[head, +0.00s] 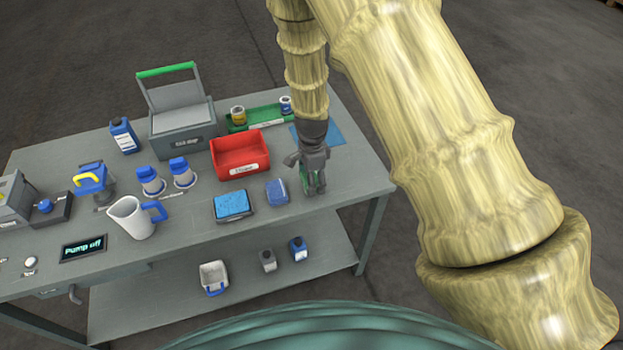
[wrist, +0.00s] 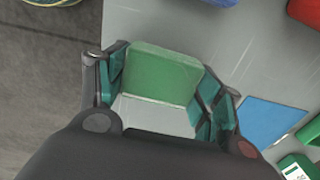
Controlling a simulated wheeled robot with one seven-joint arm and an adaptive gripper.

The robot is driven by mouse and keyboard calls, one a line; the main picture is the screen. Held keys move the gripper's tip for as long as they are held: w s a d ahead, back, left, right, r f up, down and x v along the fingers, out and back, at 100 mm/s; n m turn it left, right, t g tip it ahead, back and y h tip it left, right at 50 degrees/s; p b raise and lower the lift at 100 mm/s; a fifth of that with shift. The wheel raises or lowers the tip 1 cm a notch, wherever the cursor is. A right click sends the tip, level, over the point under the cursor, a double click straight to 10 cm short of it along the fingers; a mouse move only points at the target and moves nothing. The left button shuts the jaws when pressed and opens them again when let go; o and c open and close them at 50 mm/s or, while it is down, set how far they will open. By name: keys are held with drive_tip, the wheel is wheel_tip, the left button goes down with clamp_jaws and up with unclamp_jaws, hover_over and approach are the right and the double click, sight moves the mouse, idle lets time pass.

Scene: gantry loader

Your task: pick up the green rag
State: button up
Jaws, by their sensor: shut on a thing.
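The green rag (wrist: 162,75) is a folded, block-shaped piece between the fingers of my gripper (wrist: 163,85) in the wrist view. Both fingers press against its sides, so my gripper is shut on it. In the head view my gripper (head: 312,185) points down at the right part of the table, and a little of the green rag (head: 307,178) shows between its fingers. I cannot tell whether the rag still touches the tabletop.
A blue box (head: 277,192) and a blue sponge tray (head: 233,205) lie to the left. A red bin (head: 240,155) and a green tray (head: 262,117) stand behind. A blue mat (head: 330,134) lies at the back right. The table's right end (head: 365,182) is bare.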

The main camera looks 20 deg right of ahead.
drive_tip(key=shift+s+a+r+p, duration=0.15)
drive_tip(key=shift+a+r+p, duration=0.15)
drive_tip(key=shift+r, duration=0.2)
drive_tip(key=shift+s+a+r+p, duration=0.1)
drive_tip(key=shift+a+r+p, duration=0.1)
drive_tip(key=shift+r+p, duration=0.25)
drive_tip(key=s+a+p, duration=0.1)
drive_tip(key=s+a, duration=0.1)
drive_tip(key=a, duration=0.2)
drive_tip(key=s+a+p, duration=0.2)
drive_tip(key=a, duration=0.2)
drive_tip(key=s+a+r+p, duration=0.1)
drive_tip(key=s+a, duration=0.1)
drive_tip(key=a, duration=0.2)
drive_tip(key=shift+a+p, duration=0.1)
drive_tip(key=shift+p, duration=0.25)
drive_tip(key=shift+s+a, duration=0.25)
drive_tip(key=shift+a, duration=0.35)
